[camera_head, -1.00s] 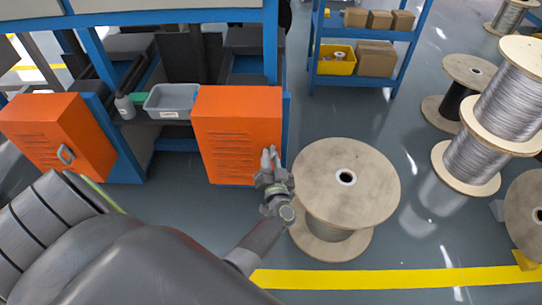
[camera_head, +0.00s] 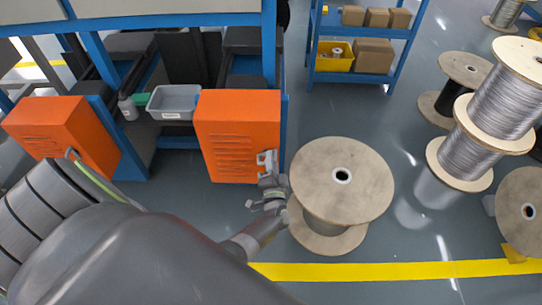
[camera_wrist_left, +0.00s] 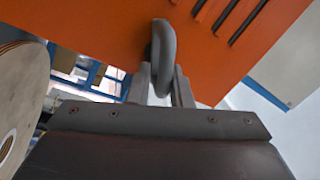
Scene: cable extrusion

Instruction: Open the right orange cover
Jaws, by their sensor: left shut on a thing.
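The right orange cover (camera_head: 235,130) is on the blue machine frame and looks closed, with slots in its front. Its grey handle (camera_wrist_left: 163,55) shows large in the left wrist view, standing out from the orange face. My left gripper (camera_head: 266,168) is at the right edge of that cover. In the left wrist view its two fingers (camera_wrist_left: 162,85) are on either side of the handle, shut on it. The left orange cover (camera_head: 62,135) is at the far left, its handle partly hidden by my arm. My right gripper is not in view.
A large wooden spool (camera_head: 342,190) stands just right of my left gripper, close to it. A grey bin (camera_head: 174,102) sits between the covers. A blue shelf (camera_head: 365,40) and several wire spools stand farther right.

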